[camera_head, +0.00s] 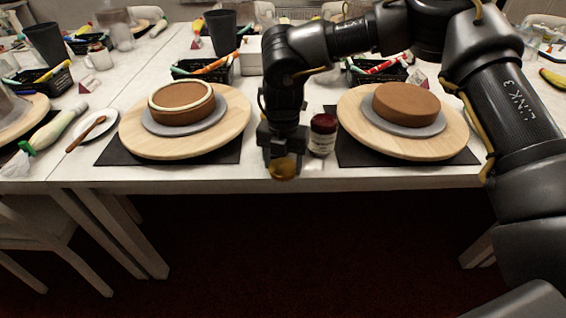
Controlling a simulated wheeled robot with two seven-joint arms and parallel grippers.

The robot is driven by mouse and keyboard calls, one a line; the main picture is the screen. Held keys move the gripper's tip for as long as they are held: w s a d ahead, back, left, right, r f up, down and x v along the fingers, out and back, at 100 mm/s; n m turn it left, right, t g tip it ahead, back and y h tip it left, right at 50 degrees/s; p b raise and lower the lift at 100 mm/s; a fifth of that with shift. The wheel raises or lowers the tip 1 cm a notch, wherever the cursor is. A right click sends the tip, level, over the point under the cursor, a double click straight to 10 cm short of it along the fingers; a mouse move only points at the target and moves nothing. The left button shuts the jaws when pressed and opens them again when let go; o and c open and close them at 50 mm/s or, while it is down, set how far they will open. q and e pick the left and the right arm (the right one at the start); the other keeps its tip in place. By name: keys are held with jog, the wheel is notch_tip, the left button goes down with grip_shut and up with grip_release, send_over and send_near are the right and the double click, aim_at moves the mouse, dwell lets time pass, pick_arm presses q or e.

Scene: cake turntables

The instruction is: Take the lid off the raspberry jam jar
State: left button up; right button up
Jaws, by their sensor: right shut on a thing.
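The raspberry jam jar (322,143) stands upright near the front edge of the table, between the two turntables. It has a pale label and a dark red top; I cannot tell at this size whether that top is bare jam or a cover. My right gripper (283,160) points down just left of the jar, apart from it. It is shut on a small round golden thing (284,171) that looks like a jar lid, at the table's front edge. My left gripper is not in view.
A wooden turntable (135,133) with a rimmed brown cake stands to the left, another turntable (451,137) with a plain brown cake to the right. A spatula (77,141) and a piping bag (50,130) lie farther left. Black baskets and a dark cup (220,32) stand behind.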

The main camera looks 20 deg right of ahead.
jog(key=shift+f, duration=0.1)
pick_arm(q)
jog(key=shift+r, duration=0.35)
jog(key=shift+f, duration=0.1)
pick_arm(e)
jog(key=o, duration=1.1)
jog(key=shift+f, duration=0.15)
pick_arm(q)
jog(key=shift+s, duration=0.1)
